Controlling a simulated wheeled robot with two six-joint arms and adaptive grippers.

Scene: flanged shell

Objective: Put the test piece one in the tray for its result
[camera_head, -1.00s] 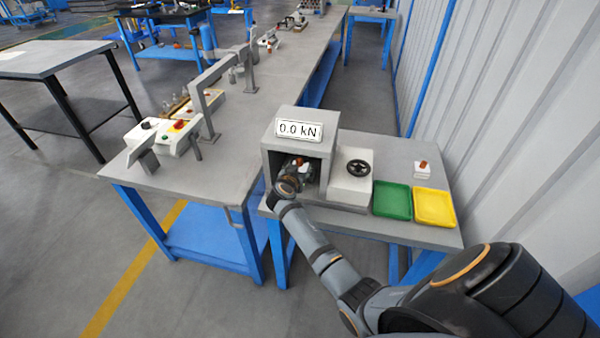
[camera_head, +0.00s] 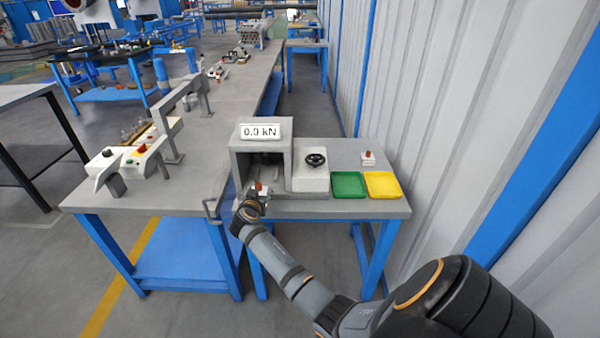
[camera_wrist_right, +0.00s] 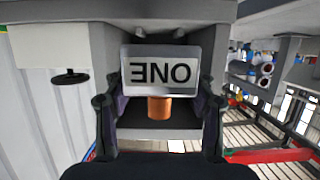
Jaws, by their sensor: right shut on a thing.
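Test piece one shows in the right wrist view as a pale plate marked ONE (camera_wrist_right: 160,70), upside down, above an orange cylinder (camera_wrist_right: 159,107). My right gripper (camera_wrist_right: 159,118) has a finger on each side and is shut on it. In the head view my right gripper (camera_head: 254,198) is just in front of the test machine's opening, with the small orange and white piece (camera_head: 261,188) at its tip. A green tray (camera_head: 349,185) and a yellow tray (camera_head: 382,185) lie side by side to the right. My left gripper is not in view.
The grey test machine (camera_head: 236,162) has a display (camera_head: 260,131) reading 0.0 kN. A white housing with a black handwheel (camera_head: 316,160) stands between its opening and the trays. A small white block with a red top (camera_head: 368,157) sits behind the trays. Both trays look empty.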

